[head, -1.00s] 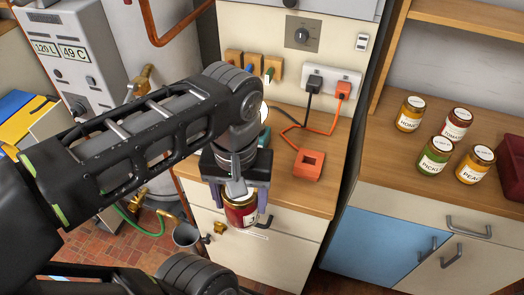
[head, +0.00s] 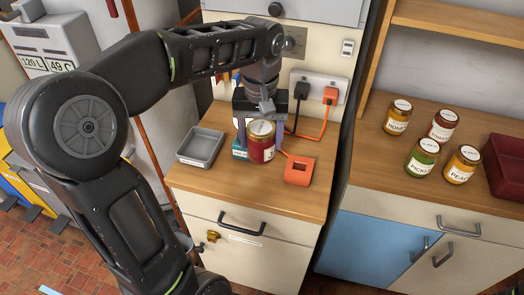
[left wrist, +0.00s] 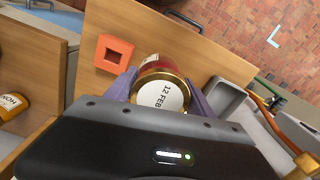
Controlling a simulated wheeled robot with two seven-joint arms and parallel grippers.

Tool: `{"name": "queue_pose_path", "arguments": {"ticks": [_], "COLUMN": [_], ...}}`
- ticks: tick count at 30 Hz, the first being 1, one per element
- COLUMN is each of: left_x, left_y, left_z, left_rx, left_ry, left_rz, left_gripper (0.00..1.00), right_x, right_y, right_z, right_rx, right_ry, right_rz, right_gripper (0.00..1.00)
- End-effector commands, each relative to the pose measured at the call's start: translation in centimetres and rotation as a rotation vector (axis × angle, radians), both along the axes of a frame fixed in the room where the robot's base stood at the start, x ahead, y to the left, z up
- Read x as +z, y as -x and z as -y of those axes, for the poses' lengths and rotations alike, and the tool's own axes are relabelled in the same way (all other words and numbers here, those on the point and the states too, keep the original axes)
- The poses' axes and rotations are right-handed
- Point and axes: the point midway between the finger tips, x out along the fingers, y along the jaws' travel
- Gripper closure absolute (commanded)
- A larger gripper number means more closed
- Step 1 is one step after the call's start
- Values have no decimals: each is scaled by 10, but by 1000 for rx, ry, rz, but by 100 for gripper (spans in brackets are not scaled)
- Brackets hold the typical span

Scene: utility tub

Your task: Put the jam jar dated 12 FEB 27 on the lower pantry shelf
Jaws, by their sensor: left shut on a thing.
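My left gripper (head: 261,136) is shut on a red jam jar (head: 262,152) with a gold lid, upright above or on the wooden counter; I cannot tell whether it touches. In the left wrist view the jar's lid (left wrist: 160,96) carries a white round label reading "12 FEB"; the year is hidden. The purple-grey fingers (left wrist: 121,85) lie on either side of the jar. The lower pantry shelf (head: 376,150) is the wooden surface at right, with an upper shelf (head: 455,24) above it. My right gripper is not in view.
Honey (head: 398,118), tomato (head: 442,126), pickle (head: 422,158) and peach (head: 462,165) jars stand on the lower shelf, beside a dark red bin (head: 505,165). The shelf's front left is bare. A grey tray (head: 201,147), an orange block (head: 299,170) and plugged cords are near my gripper.

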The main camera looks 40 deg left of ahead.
Motion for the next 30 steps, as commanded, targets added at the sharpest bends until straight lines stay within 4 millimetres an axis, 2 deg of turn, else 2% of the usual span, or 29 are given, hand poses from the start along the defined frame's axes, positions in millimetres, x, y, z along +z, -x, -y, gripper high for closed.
{"name": "queue_pose_path", "arguments": {"ticks": [1,3,7,19,26,30], "left_x": [2,-14,-27,-33,-61,-69], "left_y": [-9,-5,-5,-5,-4,-9], "left_z": [-3,-2,-2,-2,-2,-4], "left_rx": [1,0,0,1,1,1], "left_ry": [1,-1,-1,-1,1,-1], "left_rz": [-1,-3,-2,1,-3,1], "left_gripper": [100,100,100,100,100,100], "right_x": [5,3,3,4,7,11], "right_y": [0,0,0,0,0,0], "right_z": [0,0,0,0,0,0], "right_rx": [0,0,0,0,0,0], "right_ry": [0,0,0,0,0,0], "right_rz": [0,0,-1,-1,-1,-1], "right_gripper": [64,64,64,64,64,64]}}
